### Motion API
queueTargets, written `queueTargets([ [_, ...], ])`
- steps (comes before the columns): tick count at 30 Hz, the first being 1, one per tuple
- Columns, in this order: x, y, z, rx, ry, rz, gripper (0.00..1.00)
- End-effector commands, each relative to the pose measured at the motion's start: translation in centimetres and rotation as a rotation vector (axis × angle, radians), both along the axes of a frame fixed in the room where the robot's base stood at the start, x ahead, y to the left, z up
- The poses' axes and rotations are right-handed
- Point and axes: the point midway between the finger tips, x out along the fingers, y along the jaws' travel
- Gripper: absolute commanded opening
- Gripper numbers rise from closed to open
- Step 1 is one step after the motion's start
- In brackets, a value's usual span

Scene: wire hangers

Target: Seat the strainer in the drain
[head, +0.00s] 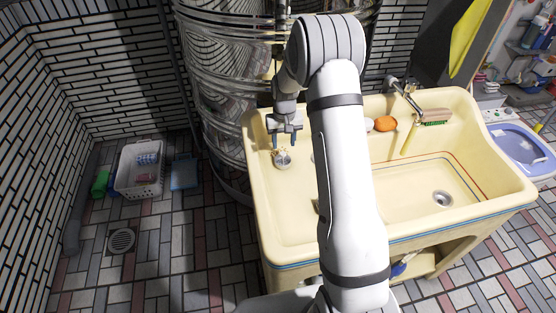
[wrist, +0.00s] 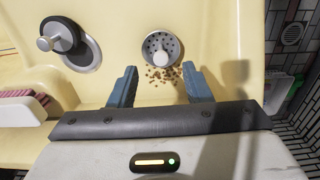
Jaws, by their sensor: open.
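The strainer (head: 282,159) is a round perforated metal cup with a knob, resting on the left ledge of the yellow sink. In the wrist view the strainer (wrist: 161,45) lies just beyond my fingertips, centred between them. My gripper (head: 283,141) points down over the ledge, open and empty; its blue fingers also show in the wrist view (wrist: 160,77). Small brown crumbs (wrist: 162,74) lie beside the strainer, between the fingertips. The drain (head: 442,198) is a round metal fitting in the floor of the right basin, with nothing seen over it.
A black stopper with a knob (wrist: 62,38) sits on a metal ring beside the strainer; my arm mostly hides it in the head view. A brush (head: 434,116), an orange item (head: 385,123) and the faucet (head: 405,92) are along the sink's back. The basin floor looks clear.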

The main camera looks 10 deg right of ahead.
Motion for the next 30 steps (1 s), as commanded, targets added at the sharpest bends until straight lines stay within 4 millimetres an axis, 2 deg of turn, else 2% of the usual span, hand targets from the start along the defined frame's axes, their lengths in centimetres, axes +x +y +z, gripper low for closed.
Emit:
queueTargets([
  [18,0.8,0.0,-6.9,0.0,0.002,-0.002,0.45],
  [26,0.8,0.0,-7.3,0.0,0.001,-0.002,0.45],
  [30,0.8,-0.1,-7.3,0.0,0.001,-0.002,0.35],
])
